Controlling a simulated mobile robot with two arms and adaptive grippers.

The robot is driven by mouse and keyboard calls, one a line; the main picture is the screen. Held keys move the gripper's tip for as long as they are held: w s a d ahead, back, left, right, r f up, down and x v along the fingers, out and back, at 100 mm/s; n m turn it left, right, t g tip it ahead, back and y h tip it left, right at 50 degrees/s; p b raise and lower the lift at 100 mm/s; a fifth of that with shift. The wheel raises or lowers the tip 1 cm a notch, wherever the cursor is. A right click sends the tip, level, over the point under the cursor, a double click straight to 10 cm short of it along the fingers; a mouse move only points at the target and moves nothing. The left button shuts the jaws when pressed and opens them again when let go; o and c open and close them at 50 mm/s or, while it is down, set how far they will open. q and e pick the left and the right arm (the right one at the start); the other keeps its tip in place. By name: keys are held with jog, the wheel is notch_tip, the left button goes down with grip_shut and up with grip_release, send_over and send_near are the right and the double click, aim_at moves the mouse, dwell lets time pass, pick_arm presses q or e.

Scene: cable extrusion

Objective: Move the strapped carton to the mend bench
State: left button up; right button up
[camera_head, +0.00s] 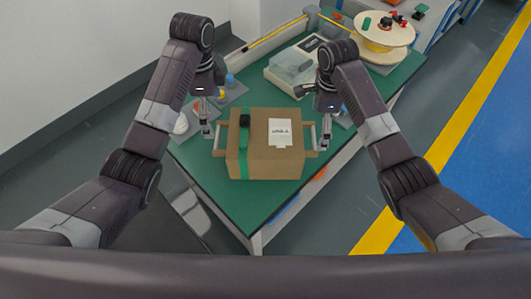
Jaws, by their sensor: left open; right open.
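The strapped carton (260,155) is a brown cardboard box with a green strap on its left part and a white label on top. It sits on a green-topped bench (228,215), near the front end. A light handle sticks out at its left side and another at its right side. My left gripper (208,133) is open beside the left handle. My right gripper (325,143) is open beside the right handle. I cannot tell whether either gripper touches a handle. I cannot tell whether this bench is the mend bench.
A clear-lidded box (291,72) stands behind the carton. A large pale spool (376,32) with small red and green items is at the back right. Small blue and white items lie behind my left gripper. A yellow floor line (450,130) runs along the right.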

notch_tip(320, 180, up, 5)
jog(key=shift+r, duration=0.2)
dwell(0.6)
